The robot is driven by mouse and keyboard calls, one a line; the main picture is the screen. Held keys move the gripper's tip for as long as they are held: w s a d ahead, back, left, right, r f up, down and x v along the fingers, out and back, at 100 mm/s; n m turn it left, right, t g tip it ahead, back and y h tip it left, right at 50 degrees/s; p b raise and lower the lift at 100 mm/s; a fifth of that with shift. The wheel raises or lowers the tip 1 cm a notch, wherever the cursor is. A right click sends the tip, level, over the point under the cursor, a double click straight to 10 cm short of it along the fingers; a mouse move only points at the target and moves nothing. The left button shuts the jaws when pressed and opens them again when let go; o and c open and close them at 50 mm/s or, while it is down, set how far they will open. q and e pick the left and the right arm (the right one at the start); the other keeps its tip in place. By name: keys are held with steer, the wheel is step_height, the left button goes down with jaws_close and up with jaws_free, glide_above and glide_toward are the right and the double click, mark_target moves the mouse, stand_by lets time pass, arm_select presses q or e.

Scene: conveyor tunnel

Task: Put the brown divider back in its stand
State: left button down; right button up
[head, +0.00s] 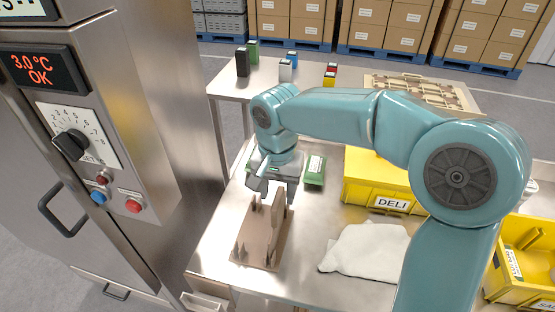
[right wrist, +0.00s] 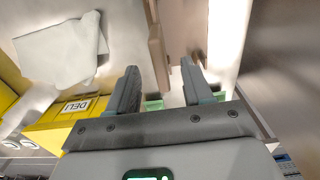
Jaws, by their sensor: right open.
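The brown stand (head: 262,247) lies on the steel table, with short posts rising from its base. The brown divider (head: 277,214) appears upright at the stand's right side; I cannot tell how deep it sits. It seems to show edge-on in the right wrist view (right wrist: 158,48), ahead of the gap between the fingers. My right gripper (head: 276,192) is open, pointing down at the divider's top, with one finger to each side. Its fingers (right wrist: 160,85) look apart from the divider in the right wrist view. My left gripper is not in view.
A white cloth (head: 366,250), a yellow DELI bin (head: 376,185) and a green box (head: 315,172) are right of the stand. Another yellow bin (head: 525,268) is at far right. A steel control cabinet (head: 95,130) stands close on the left.

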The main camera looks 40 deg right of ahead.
step_height(320, 180, up, 13)
steer(key=p, duration=0.1)
steer(key=shift+f, duration=0.15)
stand_by(1.1)
